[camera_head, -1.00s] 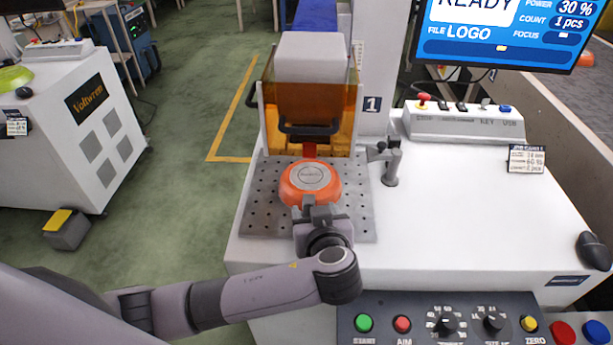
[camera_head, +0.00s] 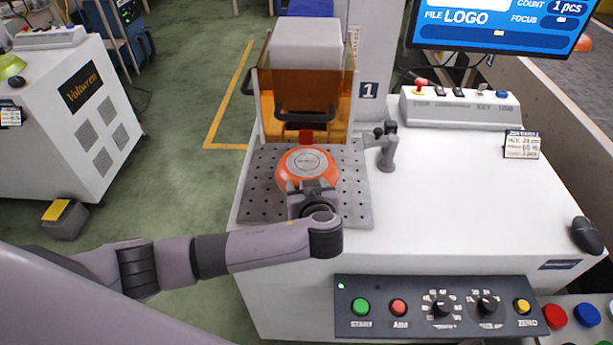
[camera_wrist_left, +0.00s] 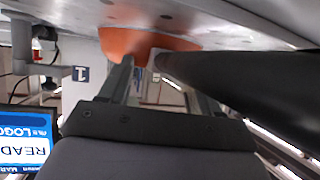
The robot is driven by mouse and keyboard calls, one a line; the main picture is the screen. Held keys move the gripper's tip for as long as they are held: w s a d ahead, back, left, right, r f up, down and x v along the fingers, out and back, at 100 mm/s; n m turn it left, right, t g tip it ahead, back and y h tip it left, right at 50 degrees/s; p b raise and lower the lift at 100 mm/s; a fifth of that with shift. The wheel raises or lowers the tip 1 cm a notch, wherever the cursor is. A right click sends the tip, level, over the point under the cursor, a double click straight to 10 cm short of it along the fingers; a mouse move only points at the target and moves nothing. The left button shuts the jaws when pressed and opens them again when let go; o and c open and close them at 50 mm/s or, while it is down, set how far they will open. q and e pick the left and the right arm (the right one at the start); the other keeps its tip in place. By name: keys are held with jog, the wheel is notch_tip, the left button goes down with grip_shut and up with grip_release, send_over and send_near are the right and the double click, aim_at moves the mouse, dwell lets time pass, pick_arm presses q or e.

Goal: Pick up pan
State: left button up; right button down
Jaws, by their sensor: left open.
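The orange pan (camera_head: 307,166) lies upside down on the perforated grey plate (camera_head: 262,200), its grey round base facing up. In the left wrist view the orange pan body (camera_wrist_left: 150,42) is at the top, and its dark handle (camera_wrist_left: 240,82) runs toward the right edge. My left gripper (camera_head: 315,187) is at the near side of the pan in the head view. It is open; in the left wrist view its fingers (camera_wrist_left: 145,62) reach close to the pan where the handle begins. I cannot tell whether they touch it. My right gripper is not in view.
An orange guard with a black handle (camera_head: 304,112) and a white machine head (camera_head: 306,45) stand right behind the pan. A small grey post (camera_head: 387,150) stands right of the plate. A button panel (camera_head: 440,307) lies in front; the white tabletop at right is mostly clear.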

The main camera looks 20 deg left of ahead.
pick_arm(q)
grip_shut()
jog(key=shift+r, duration=0.2)
